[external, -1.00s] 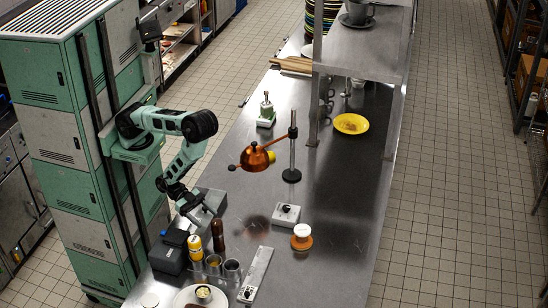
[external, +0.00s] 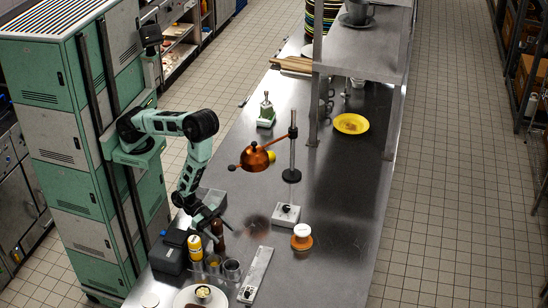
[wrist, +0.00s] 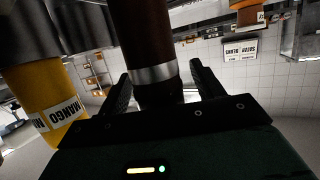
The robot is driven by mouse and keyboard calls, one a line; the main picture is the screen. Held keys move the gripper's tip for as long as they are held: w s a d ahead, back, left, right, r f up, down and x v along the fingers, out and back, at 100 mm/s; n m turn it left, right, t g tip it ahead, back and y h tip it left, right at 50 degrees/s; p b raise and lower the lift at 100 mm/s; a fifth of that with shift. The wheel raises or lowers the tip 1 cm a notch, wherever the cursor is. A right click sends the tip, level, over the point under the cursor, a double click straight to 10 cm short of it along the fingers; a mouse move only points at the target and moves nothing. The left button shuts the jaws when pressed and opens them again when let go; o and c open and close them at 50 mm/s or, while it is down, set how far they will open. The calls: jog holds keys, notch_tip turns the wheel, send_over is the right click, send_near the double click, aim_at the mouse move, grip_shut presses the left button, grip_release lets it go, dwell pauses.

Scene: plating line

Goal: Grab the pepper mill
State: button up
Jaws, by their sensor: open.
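The pepper mill is a dark brown cylinder with a silver band near its top. In the external view the pepper mill (external: 217,233) stands on the steel counter beside a yellow bottle. My gripper (external: 213,217) is at its upper part. In the wrist view, which looks upside down, the mill (wrist: 150,40) comes down from the upper edge, and its dark top lies between the two spread fingers of my gripper (wrist: 162,88). Gaps show on both sides, so the fingers do not appear to touch it. The part of its top behind the gripper body is hidden.
A yellow bottle labelled MANGO (wrist: 45,100) stands close beside the mill. Metal cups (external: 231,268), a dark box (external: 169,253) and a plate (external: 188,299) are nearby. A copper lamp (external: 254,158) hangs behind.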

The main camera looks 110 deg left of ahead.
jog(key=shift+c, duration=0.4)
grip_shut()
jog(key=shift+r, duration=0.2)
